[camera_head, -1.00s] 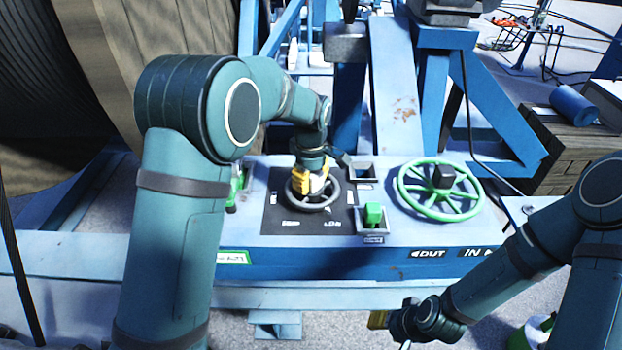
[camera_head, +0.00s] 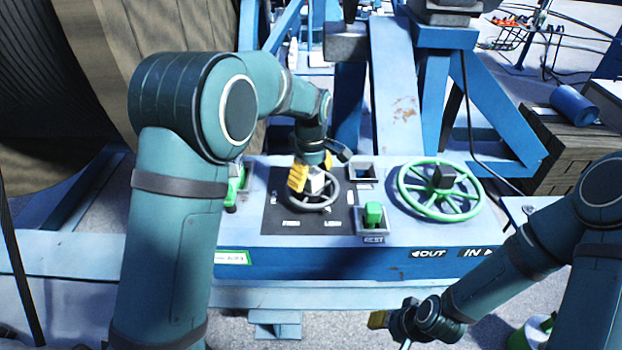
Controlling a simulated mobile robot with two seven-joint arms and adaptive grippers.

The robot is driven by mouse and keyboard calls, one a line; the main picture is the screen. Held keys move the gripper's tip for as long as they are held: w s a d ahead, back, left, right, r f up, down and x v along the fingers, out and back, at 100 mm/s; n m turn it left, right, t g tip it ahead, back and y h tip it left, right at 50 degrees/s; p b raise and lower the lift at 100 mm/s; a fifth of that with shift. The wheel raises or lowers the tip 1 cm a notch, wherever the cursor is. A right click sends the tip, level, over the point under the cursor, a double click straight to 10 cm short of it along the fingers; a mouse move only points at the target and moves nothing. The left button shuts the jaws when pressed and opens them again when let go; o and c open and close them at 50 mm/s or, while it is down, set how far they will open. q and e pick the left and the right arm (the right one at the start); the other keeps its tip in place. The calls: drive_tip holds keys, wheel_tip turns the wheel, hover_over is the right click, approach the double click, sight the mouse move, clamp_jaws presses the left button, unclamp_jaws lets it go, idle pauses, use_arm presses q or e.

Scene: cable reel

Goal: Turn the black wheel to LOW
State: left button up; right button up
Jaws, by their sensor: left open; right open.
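The black wheel (camera_head: 327,204) is a small dark ring with a pale hub block (camera_head: 315,181), on a black plate (camera_head: 284,222) with white lettering on the blue console. The lettering is too small to read surely, and part of the wheel is hidden behind my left gripper. My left gripper (camera_head: 312,177) is open, with its yellow fingertips pointing down at the hub, one on its left and one behind its right side. I cannot tell whether they touch it. My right gripper (camera_head: 378,319) is low at the front, away from the console; its fingers show only partly.
A green spoked wheel (camera_head: 404,202) is at the console's right. A green switch (camera_head: 373,213) in a square housing and an empty square socket (camera_head: 363,171) lie between the wheels. A green lever (camera_head: 233,190) is on the left. The big wooden reel (camera_head: 110,60) stands behind.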

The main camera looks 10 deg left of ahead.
use_arm(q)
wheel_tip(320, 180, up, 11)
drive_tip(key=shift+f, duration=0.15)
idle(0.4)
